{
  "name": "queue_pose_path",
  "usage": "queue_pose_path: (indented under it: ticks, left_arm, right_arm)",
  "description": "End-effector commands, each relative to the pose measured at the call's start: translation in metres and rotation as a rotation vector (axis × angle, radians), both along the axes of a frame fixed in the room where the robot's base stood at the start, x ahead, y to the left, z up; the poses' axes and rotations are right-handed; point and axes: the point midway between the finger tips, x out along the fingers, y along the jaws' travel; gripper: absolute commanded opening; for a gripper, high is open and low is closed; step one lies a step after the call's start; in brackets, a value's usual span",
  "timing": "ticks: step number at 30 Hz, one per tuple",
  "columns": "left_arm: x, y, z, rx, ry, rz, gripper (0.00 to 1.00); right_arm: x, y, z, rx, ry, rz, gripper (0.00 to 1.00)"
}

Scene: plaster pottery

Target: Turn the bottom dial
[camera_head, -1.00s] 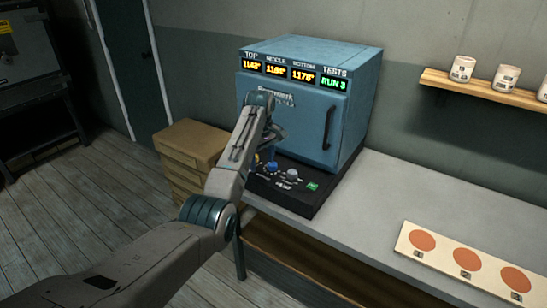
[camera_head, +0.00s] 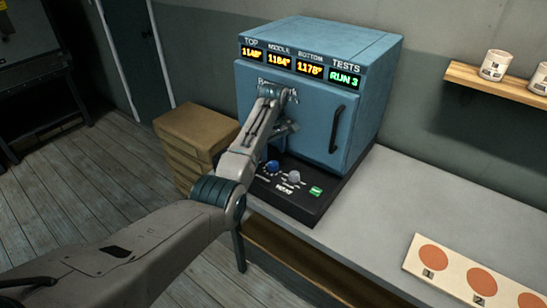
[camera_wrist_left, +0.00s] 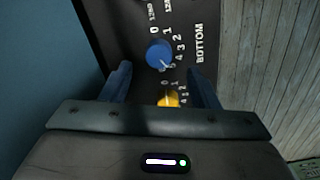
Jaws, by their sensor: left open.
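The blue kiln (camera_head: 300,110) stands on the bench, with a black control panel (camera_head: 318,200) at its foot. A blue dial (camera_head: 272,166) sits on the panel; the left wrist view shows it (camera_wrist_left: 159,54) beside the printed word BOTTOM. A yellow dial (camera_wrist_left: 168,99) is nearer the gripper, partly hidden by it. My left gripper (camera_head: 284,130) is in front of the kiln door, above the panel. In the left wrist view its fingers (camera_wrist_left: 160,74) are apart and empty, with the blue dial just beyond their tips. My right gripper is out of view.
A grey dial (camera_head: 293,177) and a green button (camera_head: 316,191) are right of the blue dial. The kiln door has a dark handle (camera_head: 337,130). A card with orange discs (camera_head: 460,272) lies on the bench at right.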

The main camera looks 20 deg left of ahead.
Motion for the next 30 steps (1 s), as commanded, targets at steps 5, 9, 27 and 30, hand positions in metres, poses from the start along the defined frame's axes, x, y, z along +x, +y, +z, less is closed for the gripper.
queue_pose_path:
  ticks: [5,9,27,30]
  left_arm:
    - [0.0,0.0,-0.029,0.0,0.002,0.0,0.55]
    - [0.0,0.0,-0.044,0.0,0.001,0.0,0.55]
    - [0.0,0.0,-0.05,0.0,0.0,0.0,0.1]
    - [0.0,0.0,-0.049,0.0,0.0,-0.001,0.11]
  right_arm:
    - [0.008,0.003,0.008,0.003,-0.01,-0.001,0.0]
    - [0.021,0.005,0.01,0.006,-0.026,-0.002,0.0]
    - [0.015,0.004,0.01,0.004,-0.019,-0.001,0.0]
    - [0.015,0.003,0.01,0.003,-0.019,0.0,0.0]
